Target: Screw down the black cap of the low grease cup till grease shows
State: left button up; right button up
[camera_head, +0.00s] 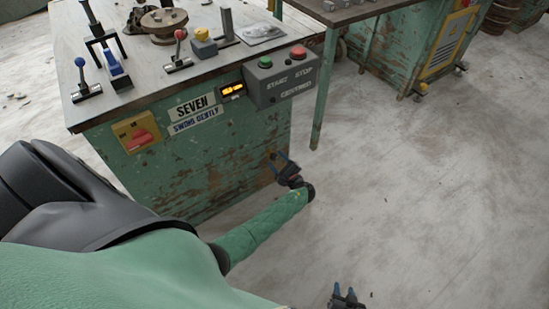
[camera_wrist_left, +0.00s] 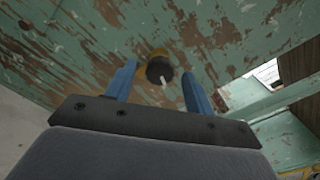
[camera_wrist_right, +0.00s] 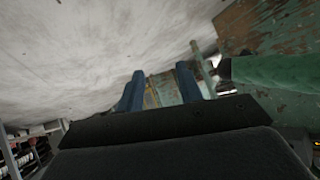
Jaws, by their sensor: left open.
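The black cap (camera_wrist_left: 160,69) of the low grease cup shows in the left wrist view, on the worn green side panel. A bit of its yellow body (camera_wrist_left: 152,52) shows behind it. A short pale piece (camera_wrist_left: 163,82) is on the cap's face; I cannot tell whether it is grease or a mark. My left gripper (camera_wrist_left: 158,75) is open, one blue finger on each side of the cap with gaps between. In the head view the left gripper (camera_head: 284,163) is low at the bench's side and the cup cannot be made out. My right gripper (camera_head: 345,292) is open and empty, also in its wrist view (camera_wrist_right: 160,85).
The green bench (camera_head: 215,165) carries levers and a grey box with a green button (camera_head: 265,62) and a red button (camera_head: 298,52). A red switch on a yellow plate (camera_head: 137,134) is on its front. A second table (camera_head: 345,12) stands behind. The floor at right is clear.

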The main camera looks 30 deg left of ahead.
pick_arm(q)
jog(key=v, duration=0.5)
pick_arm(e)
jog(key=shift+s+d+f+g, duration=0.15)
jog(key=shift+s+f+g, duration=0.25)
jog(key=shift+s+f, duration=0.55)
jog(key=shift+w, duration=0.1)
